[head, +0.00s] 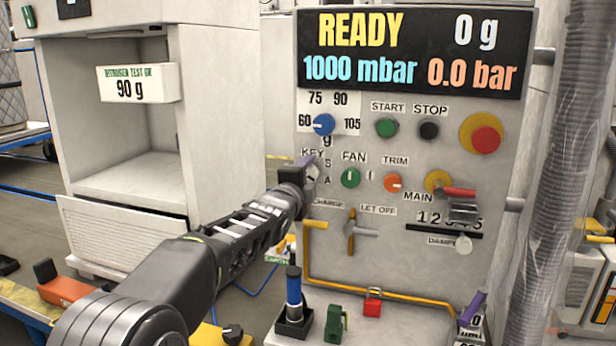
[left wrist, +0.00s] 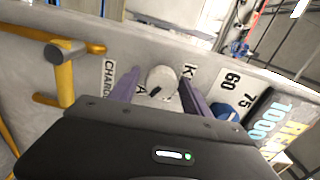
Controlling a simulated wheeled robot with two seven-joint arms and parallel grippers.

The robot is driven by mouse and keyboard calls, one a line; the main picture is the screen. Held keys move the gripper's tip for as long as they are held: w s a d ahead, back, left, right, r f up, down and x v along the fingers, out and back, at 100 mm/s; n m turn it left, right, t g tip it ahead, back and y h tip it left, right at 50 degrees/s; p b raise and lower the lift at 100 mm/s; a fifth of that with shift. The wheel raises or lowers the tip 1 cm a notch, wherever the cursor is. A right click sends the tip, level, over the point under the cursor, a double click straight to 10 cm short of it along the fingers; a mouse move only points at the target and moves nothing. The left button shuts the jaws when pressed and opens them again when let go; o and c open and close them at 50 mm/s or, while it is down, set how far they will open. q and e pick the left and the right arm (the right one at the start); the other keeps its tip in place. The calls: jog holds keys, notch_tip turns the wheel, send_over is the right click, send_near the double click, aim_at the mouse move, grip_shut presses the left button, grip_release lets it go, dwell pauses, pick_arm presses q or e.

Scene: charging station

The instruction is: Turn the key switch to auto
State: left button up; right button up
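The key switch is a pale round knob under the KEY label on the panel. In the left wrist view the knob (left wrist: 161,80) sits between the two purple fingers of my left gripper (left wrist: 158,93), which are apart on either side of it. I cannot tell whether they touch it. A dark mark on the knob's lower edge lies on the side of the letter A. In the head view my left gripper (head: 302,165) is at the panel and hides part of the key switch (head: 313,178); letters S and A stand to its right. My right gripper is not seen.
The blue dial (head: 324,124) is just above the key switch and the green FAN knob (head: 350,177) just right. A yellow CHARGE handle (head: 314,224) and a LET OFF lever (head: 351,232) are below. A blue-handled tool (head: 293,286) stands upright below my left gripper.

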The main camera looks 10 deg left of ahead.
pick_arm(q)
jog(key=shift+o, duration=0.2)
jog(key=shift+s, duration=0.1)
jog(key=s+b, duration=0.1)
jog(key=s, duration=0.6)
jog(key=shift+s+a, duration=0.25)
jog(key=shift+s, duration=0.05)
